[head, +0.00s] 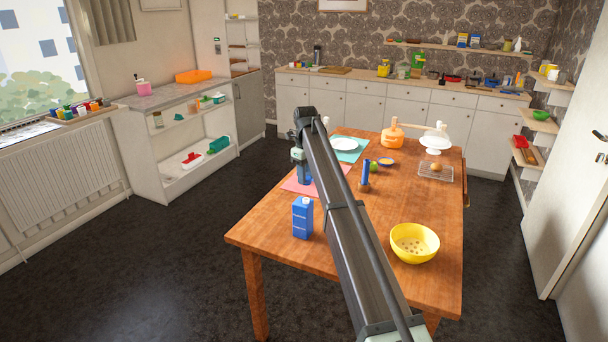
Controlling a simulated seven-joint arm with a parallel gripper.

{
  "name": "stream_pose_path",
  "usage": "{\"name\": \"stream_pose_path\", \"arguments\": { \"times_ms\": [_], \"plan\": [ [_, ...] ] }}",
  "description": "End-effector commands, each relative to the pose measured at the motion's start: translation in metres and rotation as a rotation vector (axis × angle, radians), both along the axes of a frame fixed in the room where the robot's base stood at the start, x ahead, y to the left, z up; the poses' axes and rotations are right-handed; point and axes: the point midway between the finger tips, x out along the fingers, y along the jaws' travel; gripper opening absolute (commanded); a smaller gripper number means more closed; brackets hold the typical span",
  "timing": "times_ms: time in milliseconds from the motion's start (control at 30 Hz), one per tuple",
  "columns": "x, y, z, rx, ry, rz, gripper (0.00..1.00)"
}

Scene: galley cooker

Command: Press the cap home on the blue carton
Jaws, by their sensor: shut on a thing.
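The blue carton (302,220) stands upright near the left edge of the wooden table, with a small pale spot on its top that is too small to make out as a cap. My gripper (302,170) is beyond the carton, over the pink mat, pointing down and apart from the carton. It is shut on a blue thing (305,180) whose shape is partly hidden by my arm. The fingertips are too small to see clearly.
The wooden table (400,205) also bears a yellow colander (414,243) at right, a tall blue item (365,175), a green item (373,166), a wire rack (436,173) and a white plate (343,144) on a teal mat. Bare wood surrounds the carton.

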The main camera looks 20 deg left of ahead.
Motion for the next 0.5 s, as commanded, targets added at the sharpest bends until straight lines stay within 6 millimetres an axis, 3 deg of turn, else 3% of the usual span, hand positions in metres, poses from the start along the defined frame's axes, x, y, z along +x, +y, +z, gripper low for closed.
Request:
{"name": "stream_pose_path", "arguments": {
  "times_ms": [500],
  "plan": [
    [0.0,0.0,-0.035,0.0,0.0,0.001,0.07]
  ]
}}
